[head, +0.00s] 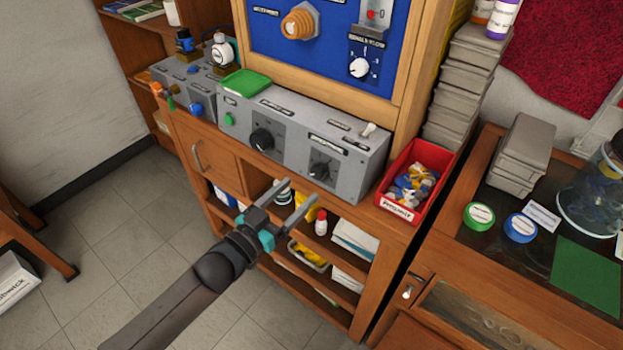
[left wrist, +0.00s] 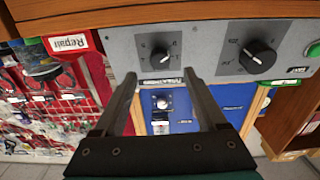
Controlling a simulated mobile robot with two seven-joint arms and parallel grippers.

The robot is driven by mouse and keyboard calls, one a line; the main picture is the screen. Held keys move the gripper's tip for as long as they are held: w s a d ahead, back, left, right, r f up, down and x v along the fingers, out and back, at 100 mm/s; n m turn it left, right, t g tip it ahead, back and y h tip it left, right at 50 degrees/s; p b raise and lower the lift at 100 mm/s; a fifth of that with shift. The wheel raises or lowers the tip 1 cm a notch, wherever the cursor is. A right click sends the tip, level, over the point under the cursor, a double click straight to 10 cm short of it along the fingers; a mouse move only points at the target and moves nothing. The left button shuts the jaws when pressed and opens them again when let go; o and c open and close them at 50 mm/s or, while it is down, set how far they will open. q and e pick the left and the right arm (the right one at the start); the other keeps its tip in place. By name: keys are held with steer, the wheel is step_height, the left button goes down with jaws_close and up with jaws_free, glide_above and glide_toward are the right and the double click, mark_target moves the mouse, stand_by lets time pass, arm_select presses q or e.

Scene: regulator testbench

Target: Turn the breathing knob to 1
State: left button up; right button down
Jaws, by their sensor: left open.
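A small black knob (head: 319,170) with a pale pointer and dial marks is on the front of the grey console, under a label I cannot read for certain. In the left wrist view this knob (left wrist: 159,58) appears just beyond the fingertips, roughly centred between them. My left gripper (head: 301,191) is open and empty, in front of the console and a little below the knob. Its two fingers (left wrist: 160,79) point toward the panel, apart from the knob as far as I can tell. My right gripper is not in view.
A larger black knob (head: 262,139) is left of the small one on the console (head: 352,175). A red bin (head: 411,178) of parts is at the right. The blue panel (head: 335,45) rises behind, with another knob (head: 359,67).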

mark_target(316, 175)
arm_select(q)
steer(key=shift+b+x, duration=0.45)
steer(key=shift+x, duration=2.55)
steer(key=shift+c, duration=0.3)
jaws_close()
